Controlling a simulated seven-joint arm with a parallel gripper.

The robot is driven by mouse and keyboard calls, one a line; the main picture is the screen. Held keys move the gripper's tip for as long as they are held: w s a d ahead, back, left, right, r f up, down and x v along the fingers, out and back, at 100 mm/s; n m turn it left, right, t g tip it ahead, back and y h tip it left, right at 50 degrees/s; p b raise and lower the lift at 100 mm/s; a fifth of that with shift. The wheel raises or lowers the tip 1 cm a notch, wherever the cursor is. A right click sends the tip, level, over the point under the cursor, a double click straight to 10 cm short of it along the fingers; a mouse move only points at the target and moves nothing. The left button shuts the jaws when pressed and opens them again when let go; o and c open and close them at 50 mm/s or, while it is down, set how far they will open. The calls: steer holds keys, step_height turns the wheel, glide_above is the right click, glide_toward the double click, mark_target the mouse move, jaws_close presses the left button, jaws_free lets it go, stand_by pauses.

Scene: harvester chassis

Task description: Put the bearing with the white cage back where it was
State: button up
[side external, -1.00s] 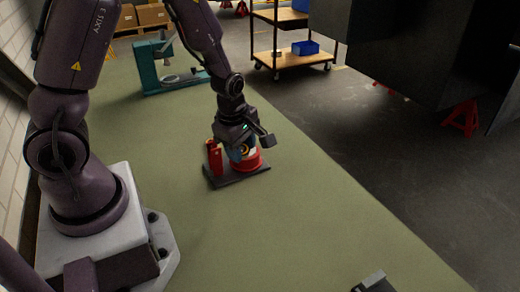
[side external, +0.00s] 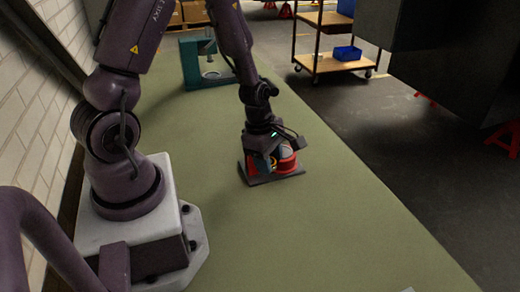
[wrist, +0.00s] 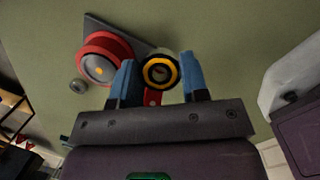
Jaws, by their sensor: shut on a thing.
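My gripper (wrist: 158,80) points down at a small fixture, its two blue fingers on either side of a round bearing (wrist: 160,71). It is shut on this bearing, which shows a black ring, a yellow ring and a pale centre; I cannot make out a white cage. The fixture has a dark base plate (side external: 272,179), a red round holder (side external: 288,163) and a red post (wrist: 152,98) partly hidden behind the bearing. In the wrist view the red holder (wrist: 103,58) is left of the fingers. In the side view my gripper (side external: 266,160) hides the bearing's seating.
A teal press-like stand (side external: 205,65) is farther back on the green bench top (side external: 340,225). A cart with a blue bin (side external: 347,53) stands beyond the bench. The bench around the fixture is mostly clear.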

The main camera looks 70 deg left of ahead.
steer(key=w+d+n+t+h, duration=0.1)
steer(key=w+d+n, duration=0.1)
steer(key=w+d, duration=0.2)
steer(key=w, duration=0.3)
steer(key=shift+w+f+n+h, duration=0.35)
steer(key=shift+f+n+h, duration=0.05)
steer(key=shift+f, duration=0.1)
glide_above(307, 197)
steer(key=s, duration=0.1)
steer(key=f, duration=0.2)
steer(key=a+f, duration=0.1)
steer(key=f, duration=0.1)
steer(key=shift+f, duration=1.3)
